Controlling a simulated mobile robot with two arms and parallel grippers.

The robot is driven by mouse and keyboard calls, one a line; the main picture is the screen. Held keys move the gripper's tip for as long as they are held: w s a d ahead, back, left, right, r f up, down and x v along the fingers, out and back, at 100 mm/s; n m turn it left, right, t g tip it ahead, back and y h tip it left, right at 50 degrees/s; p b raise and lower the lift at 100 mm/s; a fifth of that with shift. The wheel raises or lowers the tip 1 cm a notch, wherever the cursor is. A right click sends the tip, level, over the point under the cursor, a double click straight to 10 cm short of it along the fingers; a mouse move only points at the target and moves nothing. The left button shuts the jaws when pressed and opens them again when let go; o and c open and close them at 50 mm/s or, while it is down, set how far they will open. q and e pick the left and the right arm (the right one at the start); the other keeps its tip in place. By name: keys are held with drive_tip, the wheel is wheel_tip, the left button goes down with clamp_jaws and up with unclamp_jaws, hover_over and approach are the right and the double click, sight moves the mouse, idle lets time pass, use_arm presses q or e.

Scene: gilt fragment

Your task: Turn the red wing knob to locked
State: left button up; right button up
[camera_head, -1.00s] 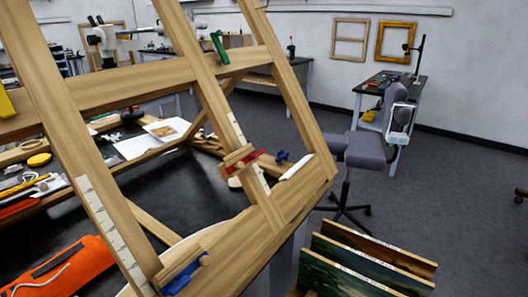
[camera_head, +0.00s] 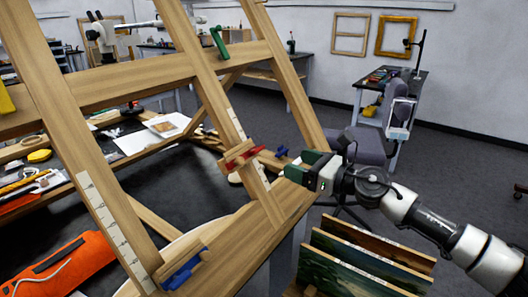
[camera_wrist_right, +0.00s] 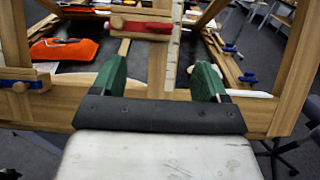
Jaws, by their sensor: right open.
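The red wing knob (camera_head: 252,157) sits on a small wooden block (camera_head: 236,150) on a slanted upright of the wooden easel frame. In the right wrist view the red knob (camera_wrist_right: 146,26) lies ahead of the fingers, near the top, with its wings running roughly across the picture. My right gripper (camera_head: 304,168) is to the right of the knob in the head view, apart from it. Its green fingers (camera_wrist_right: 159,70) are spread with nothing between them. My left gripper is in no view.
A blue wing knob (camera_head: 182,271) is on the lower rail, and another blue knob (camera_head: 281,152) lies right of the red one. Framed paintings (camera_head: 360,262) stand below my right arm. An orange pouch (camera_head: 62,272) lies on the dark bench at left.

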sight(256, 150)
drive_tip(key=p+x, duration=0.1)
drive_tip(key=x, duration=0.9)
drive_tip(key=shift+w+a+p, duration=0.2)
drive_tip(key=shift+a+p, duration=0.15)
drive_tip(key=shift+p, duration=0.05)
